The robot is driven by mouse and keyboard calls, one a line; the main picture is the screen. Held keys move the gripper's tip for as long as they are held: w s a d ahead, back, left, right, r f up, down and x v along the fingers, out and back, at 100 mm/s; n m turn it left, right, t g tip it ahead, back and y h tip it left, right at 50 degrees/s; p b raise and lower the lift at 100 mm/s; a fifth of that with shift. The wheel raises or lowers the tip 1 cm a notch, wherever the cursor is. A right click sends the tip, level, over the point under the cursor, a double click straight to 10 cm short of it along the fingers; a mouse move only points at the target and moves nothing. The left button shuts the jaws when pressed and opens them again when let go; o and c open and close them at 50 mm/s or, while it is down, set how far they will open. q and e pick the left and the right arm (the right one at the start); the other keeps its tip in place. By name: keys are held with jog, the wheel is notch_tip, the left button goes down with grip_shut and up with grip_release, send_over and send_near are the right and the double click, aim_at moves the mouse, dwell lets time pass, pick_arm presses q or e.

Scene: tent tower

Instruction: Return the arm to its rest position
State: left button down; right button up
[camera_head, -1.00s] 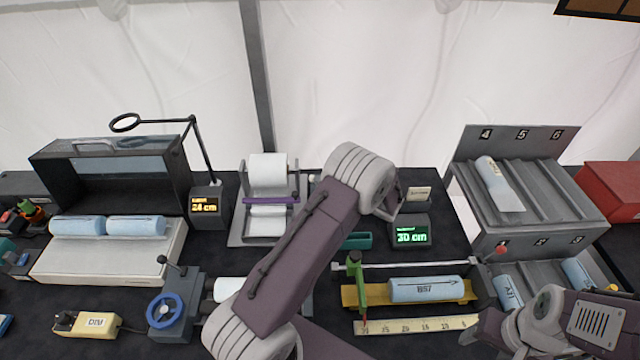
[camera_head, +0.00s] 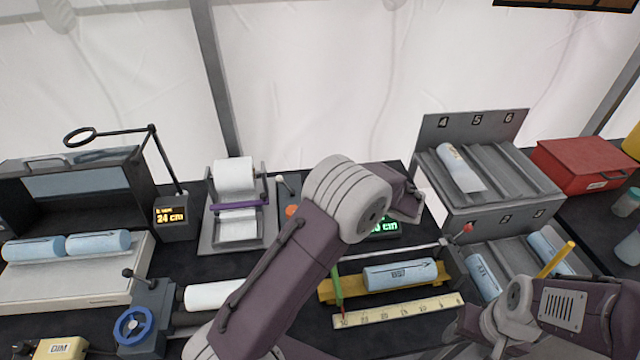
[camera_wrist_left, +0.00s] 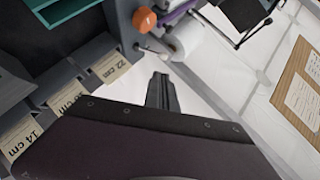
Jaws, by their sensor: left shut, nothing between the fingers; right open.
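My left arm (camera_head: 290,255) rises from the bottom centre of the head view, and its wrist end bends right above the bench, partly covering the green-lit display (camera_head: 384,227). Its fingers cannot be made out there. In the left wrist view my left gripper (camera_wrist_left: 160,92) is shut and empty, pointing toward the white tent wall and clear of the things around it. My right arm (camera_head: 580,310) reaches in from the lower right. My right gripper (camera_head: 465,325) is open and empty at the bottom edge, just below the yellow ruler strip (camera_head: 395,310); its fingertips are hard to make out.
A blue roll (camera_head: 400,275) lies on a yellow cradle behind the ruler. A numbered grey rack (camera_head: 515,178) holds blue rolls at right, beside a red box (camera_head: 585,165). A paper-roll stand (camera_head: 235,205) and a blue-wheeled device (camera_head: 132,325) stand left of my left arm.

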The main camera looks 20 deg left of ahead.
pick_arm(q)
jog(key=s+a+r+n+g, duration=0.3)
jog(key=s+a+r, duration=0.15)
jog(key=a, duration=0.35)
jog(key=s+d+f+h, duration=0.1)
jog(key=s+f+h, duration=0.2)
jog(key=s, duration=0.2)
jog(key=s+d+f+g+h, duration=0.1)
jog(key=s+d+f+h, duration=0.1)
jog(key=s, duration=0.4)
jog(key=s+d+f+g+h, duration=0.1)
jog(key=s+d+f+h, duration=0.1)
jog(key=s+f+h, duration=0.2)
jog(key=shift+s, duration=1.15)
jog(key=d+f+m+t+h, duration=0.2)
jog(key=d+f+m+h, duration=0.1)
jog(key=d, duration=0.4)
jog(key=shift+d+f+m+h, duration=0.3)
jog(key=shift+d+m+h, duration=0.1)
jog(key=shift+m+h, duration=0.15)
